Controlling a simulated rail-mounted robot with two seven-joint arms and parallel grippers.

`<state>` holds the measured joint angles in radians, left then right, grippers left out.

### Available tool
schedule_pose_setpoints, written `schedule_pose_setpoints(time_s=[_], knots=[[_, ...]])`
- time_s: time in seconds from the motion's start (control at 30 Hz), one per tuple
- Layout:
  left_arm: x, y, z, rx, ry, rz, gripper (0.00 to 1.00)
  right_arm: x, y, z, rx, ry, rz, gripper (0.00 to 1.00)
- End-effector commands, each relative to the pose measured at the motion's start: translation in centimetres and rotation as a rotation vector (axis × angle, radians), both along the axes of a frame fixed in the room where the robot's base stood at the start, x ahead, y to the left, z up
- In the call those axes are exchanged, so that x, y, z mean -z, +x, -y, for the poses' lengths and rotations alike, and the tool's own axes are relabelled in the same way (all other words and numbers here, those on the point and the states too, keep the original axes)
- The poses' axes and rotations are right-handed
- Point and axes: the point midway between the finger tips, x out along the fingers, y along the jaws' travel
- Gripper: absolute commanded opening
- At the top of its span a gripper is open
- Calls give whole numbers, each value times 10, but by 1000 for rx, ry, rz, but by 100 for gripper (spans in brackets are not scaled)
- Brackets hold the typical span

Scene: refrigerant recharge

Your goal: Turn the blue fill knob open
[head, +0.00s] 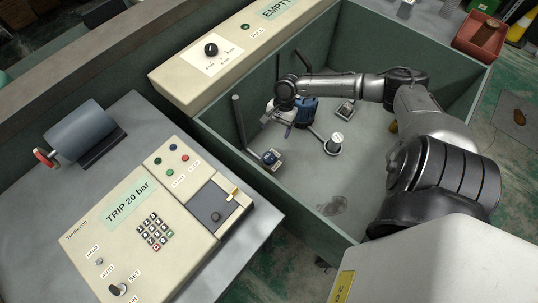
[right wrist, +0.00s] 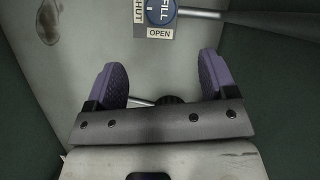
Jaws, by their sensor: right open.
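The blue fill knob (head: 270,157) sits low on the near left side of the green-walled bay. In the right wrist view the blue knob (right wrist: 161,11) shows at the top edge, partly cut off, with "FILL" on it and SHUT and OPEN labels beside it. My right gripper (head: 279,121) is inside the bay, up and slightly right of the knob. In the right wrist view my right gripper (right wrist: 161,72) has its two purple-padded fingers wide apart, with nothing held. The knob lies beyond the fingertips, apart from them. My left gripper is not in view.
The bay wall (head: 221,150) rises close to the knob. A white-topped post (head: 334,144) and a small dark box (head: 345,109) stand in the bay. A dark upright rod (head: 239,122) stands left of my gripper. A keypad console (head: 153,226) is outside, at lower left.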

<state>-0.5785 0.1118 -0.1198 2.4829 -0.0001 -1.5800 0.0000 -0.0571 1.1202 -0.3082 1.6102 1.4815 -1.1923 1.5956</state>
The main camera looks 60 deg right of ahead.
Motion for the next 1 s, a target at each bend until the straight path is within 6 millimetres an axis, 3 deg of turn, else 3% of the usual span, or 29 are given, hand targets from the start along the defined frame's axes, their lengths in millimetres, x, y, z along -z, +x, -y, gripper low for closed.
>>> schedule_pose_setpoints(time_s=[0.23,0.7,1.0], knots=[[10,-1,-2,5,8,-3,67,16,2,-7,85,15,-26,78],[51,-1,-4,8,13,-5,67,94,4,-39,82,14,-26,78],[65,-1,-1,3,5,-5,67,122,5,-52,81,12,-25,78]])
